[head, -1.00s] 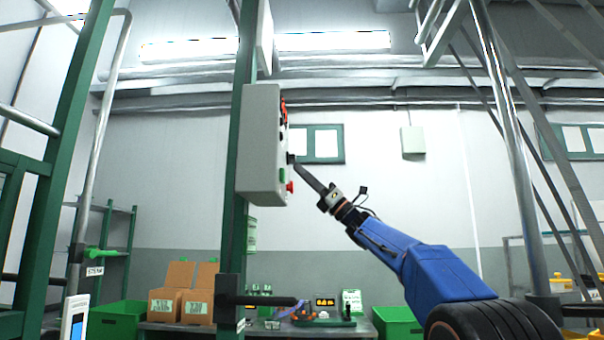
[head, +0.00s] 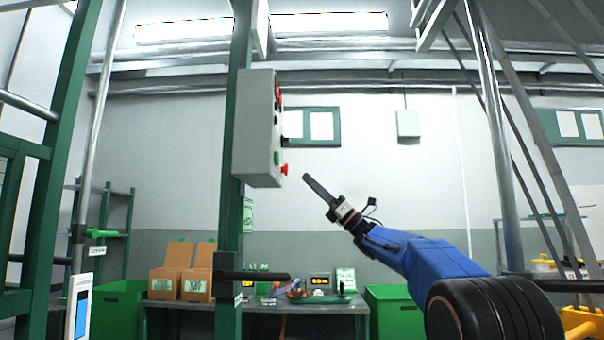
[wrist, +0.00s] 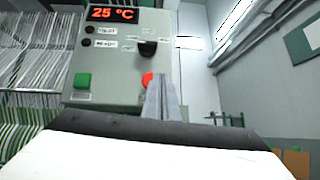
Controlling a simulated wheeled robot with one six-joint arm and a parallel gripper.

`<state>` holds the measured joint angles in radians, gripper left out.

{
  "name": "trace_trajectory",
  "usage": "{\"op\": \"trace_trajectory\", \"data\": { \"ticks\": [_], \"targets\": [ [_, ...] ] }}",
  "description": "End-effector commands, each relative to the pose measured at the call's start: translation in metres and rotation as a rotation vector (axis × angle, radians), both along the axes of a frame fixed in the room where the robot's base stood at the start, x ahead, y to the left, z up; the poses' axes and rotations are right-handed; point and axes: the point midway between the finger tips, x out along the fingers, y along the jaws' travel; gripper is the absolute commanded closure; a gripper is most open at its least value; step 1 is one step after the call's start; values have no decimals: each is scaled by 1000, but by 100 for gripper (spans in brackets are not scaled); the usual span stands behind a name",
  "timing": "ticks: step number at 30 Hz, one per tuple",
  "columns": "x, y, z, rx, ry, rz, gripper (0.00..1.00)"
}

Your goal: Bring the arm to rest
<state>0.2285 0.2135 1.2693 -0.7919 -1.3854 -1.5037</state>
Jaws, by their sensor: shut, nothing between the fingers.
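My gripper (head: 308,180) is shut and empty at the end of my blue arm. Its tip is in free air, right of and slightly below the grey control box (head: 257,127), with a gap between them. The box hangs on a green post and has a red button (head: 284,169) low on its edge. That face also shows a green button (wrist: 82,81), a black knob (wrist: 147,48) and a display (wrist: 112,14) reading 25 °C.
The green post (head: 230,215) stands left of my arm, with a dark bar (head: 255,275) sticking out to the right. A workbench (head: 330,304) with small items, cardboard boxes (head: 180,283) and green bins (head: 392,312) stand behind. A metal pole (head: 492,130) rises at right.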

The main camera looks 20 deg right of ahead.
Motion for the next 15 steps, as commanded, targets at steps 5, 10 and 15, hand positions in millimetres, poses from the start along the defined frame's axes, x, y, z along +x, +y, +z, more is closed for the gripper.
{"op": "trace_trajectory", "data": {
  "ticks": [5,10,15],
  "targets": [
    [-5,-17,-17,0,0,-1,100],
    [-8,-23,-24,0,-1,0,100],
    [-8,-24,-25,1,0,0,100]
  ]
}}
